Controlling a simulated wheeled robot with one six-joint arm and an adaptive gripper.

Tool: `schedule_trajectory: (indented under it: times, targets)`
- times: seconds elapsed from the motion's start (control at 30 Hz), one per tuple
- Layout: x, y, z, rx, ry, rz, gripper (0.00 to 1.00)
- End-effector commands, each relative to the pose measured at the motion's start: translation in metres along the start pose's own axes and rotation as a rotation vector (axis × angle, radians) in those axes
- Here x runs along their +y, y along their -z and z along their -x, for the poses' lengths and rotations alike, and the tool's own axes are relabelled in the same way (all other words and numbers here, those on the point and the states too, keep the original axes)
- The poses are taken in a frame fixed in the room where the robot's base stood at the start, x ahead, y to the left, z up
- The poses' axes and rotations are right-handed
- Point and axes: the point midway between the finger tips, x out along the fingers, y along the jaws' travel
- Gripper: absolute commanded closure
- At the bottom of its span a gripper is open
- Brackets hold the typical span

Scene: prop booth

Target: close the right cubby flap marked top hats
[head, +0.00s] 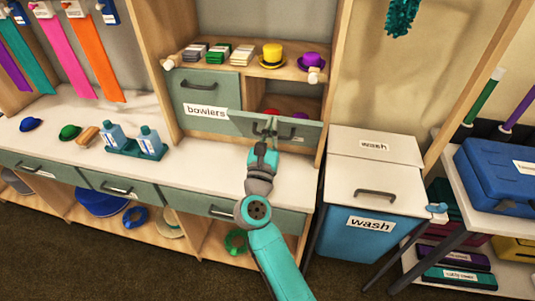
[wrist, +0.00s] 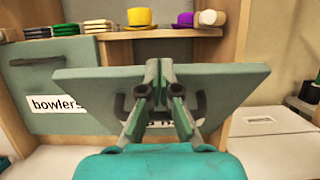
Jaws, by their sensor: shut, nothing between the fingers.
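The right cubby flap (head: 311,132) is grey-green and stands partly open, tilted outward, with a gap above it. Its label is mostly hidden behind my gripper, so I cannot read it. In the wrist view the flap (wrist: 235,82) spans the middle, and ends of its dark handle (wrist: 201,104) show on both sides of the fingers. My gripper (head: 262,146) is shut and empty, in front of the flap's outer face at its middle. In the wrist view the closed fingertips (wrist: 165,75) overlap the flap; I cannot tell whether they touch it.
The left flap marked bowlers (head: 205,92) is closed. Red and purple hats (head: 271,111) show inside the right cubby. Yellow (head: 272,55) and purple top hats (head: 312,60) stand on the shelf above. Bottles (head: 150,139) stand on the counter at left; a wash bin (head: 372,190) stands at right.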

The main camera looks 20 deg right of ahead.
Motion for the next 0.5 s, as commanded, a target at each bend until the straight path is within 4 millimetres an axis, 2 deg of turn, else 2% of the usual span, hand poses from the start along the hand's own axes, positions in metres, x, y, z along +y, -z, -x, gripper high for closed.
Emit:
schedule_trajectory:
  times: [0.03, 0.3, 0.4, 0.5]
  targets:
    - [-0.001, -0.006, -0.015, -0.003, 0.004, -0.002, 1.0]
    - [-0.001, -0.017, -0.08, -0.001, 0.004, 0.0, 1.0]
    - [0.0, -0.017, -0.092, 0.0, 0.002, 0.002, 1.0]
    - [0.0, -0.016, -0.092, 0.002, 0.0, 0.002, 1.0]
